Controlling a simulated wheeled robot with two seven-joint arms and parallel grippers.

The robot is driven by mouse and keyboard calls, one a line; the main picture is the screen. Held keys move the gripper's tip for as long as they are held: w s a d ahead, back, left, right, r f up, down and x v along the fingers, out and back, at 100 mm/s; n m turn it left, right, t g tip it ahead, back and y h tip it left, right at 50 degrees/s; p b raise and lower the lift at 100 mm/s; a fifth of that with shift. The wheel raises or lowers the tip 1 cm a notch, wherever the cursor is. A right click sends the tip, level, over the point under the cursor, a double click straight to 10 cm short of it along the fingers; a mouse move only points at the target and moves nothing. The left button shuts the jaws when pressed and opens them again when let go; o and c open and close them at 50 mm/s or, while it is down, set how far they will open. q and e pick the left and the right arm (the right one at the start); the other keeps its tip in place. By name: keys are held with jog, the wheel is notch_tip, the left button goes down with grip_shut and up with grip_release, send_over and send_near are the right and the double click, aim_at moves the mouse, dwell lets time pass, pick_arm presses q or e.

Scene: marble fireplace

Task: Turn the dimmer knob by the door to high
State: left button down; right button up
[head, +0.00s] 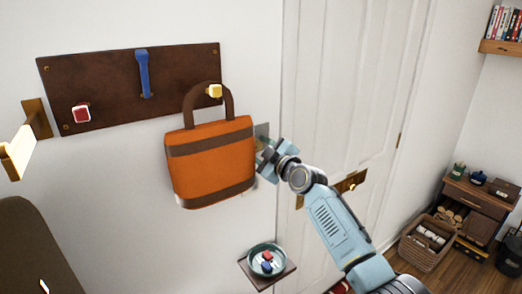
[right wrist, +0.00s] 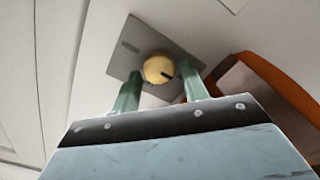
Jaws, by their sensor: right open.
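The dimmer knob (right wrist: 158,68) is a round brass-yellow knob with a dark mark on its face, set on a grey wall plate (right wrist: 129,48) in the right wrist view. My right gripper (right wrist: 159,72) is open, its two green fingers on either side of the knob as seen there. I cannot tell how deep the fingertips reach around it. In the head view my right gripper (head: 268,157) is at the wall beside the orange bag, in front of the plate (head: 263,130); the knob is hidden there. The white door (head: 340,90) is just right. My left gripper is not in view.
The orange bag (head: 212,165) hangs from a yellow peg (head: 215,91) on a brown board (head: 110,75), close to my right gripper. A small shelf (head: 259,283) with a round dish (head: 267,260) is below. A brass door handle (head: 349,183) is to the right.

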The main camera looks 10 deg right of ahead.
jog(key=c, duration=0.7)
